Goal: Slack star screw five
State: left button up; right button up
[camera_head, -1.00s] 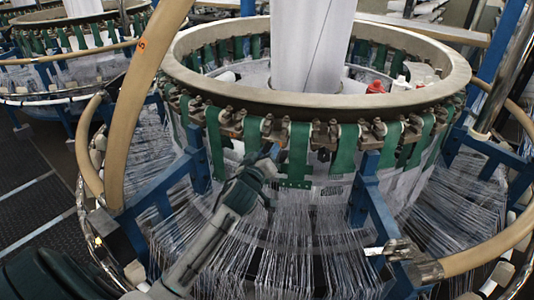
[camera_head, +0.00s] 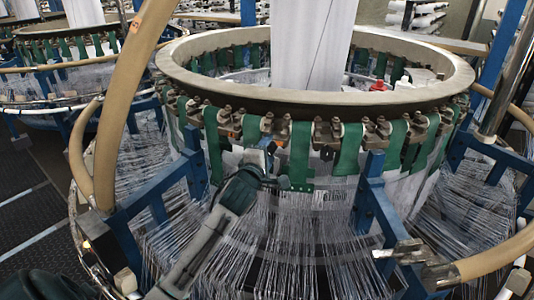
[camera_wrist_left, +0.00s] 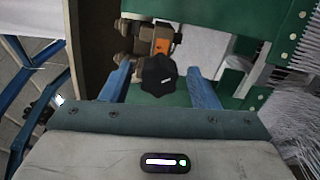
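A black star screw (camera_wrist_left: 157,83) shows in the left wrist view, below an orange-marked metal clamp (camera_wrist_left: 162,40) on the loom. My left gripper (camera_wrist_left: 160,85) is open, with one blue finger on each side of the screw and visible gaps to it. In the head view my left gripper (camera_head: 266,158) is at the hanging green straps under the loom's ring (camera_head: 320,104). The star screw cannot be made out clearly there. My right gripper is in neither view.
Green straps (camera_head: 299,155) and metal clamps line the ring closely. Blue frame bars (camera_head: 368,195) and taut white threads (camera_head: 300,240) surround the arm below. A curved tan tube (camera_head: 118,100) rises at the left.

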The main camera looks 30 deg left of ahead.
pick_arm(q)
jog(key=v, duration=0.7)
dwell(0.3)
